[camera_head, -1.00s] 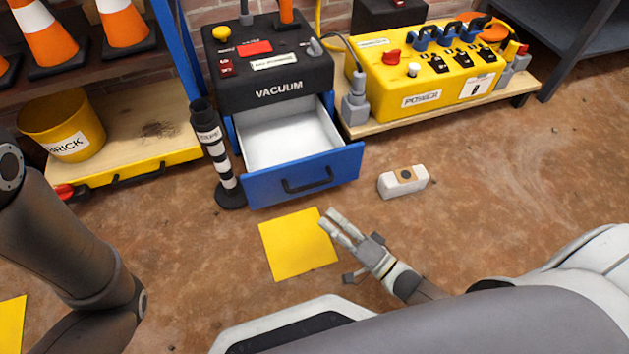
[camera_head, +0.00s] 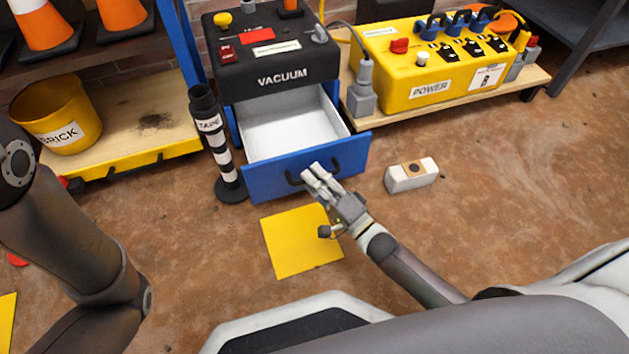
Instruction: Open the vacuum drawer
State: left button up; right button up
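The vacuum drawer (camera_head: 265,178) has a blue front and an empty white inside. It stands pulled out below the black unit labelled VACUUM (camera_head: 281,77). Its dark handle (camera_head: 293,180) is on the front, partly covered by my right gripper (camera_head: 318,192). Two pale fingers of that gripper lie side by side over the handle, and a third finger stands apart below them. The gripper looks open; whether it touches the handle I cannot tell. My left arm shows at the left edge, its gripper out of view.
A black-and-white TAPE post (camera_head: 222,155) stands close left of the drawer. A white block (camera_head: 411,177) lies on the floor to the right. A yellow square (camera_head: 290,250) is on the floor in front. A yellow POWER box (camera_head: 430,75) sits on a low shelf.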

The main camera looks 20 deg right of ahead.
jog(key=shift+w+r, duration=0.1)
jog(key=shift+w, duration=0.05)
jog(key=shift+c, duration=0.5)
grip_shut()
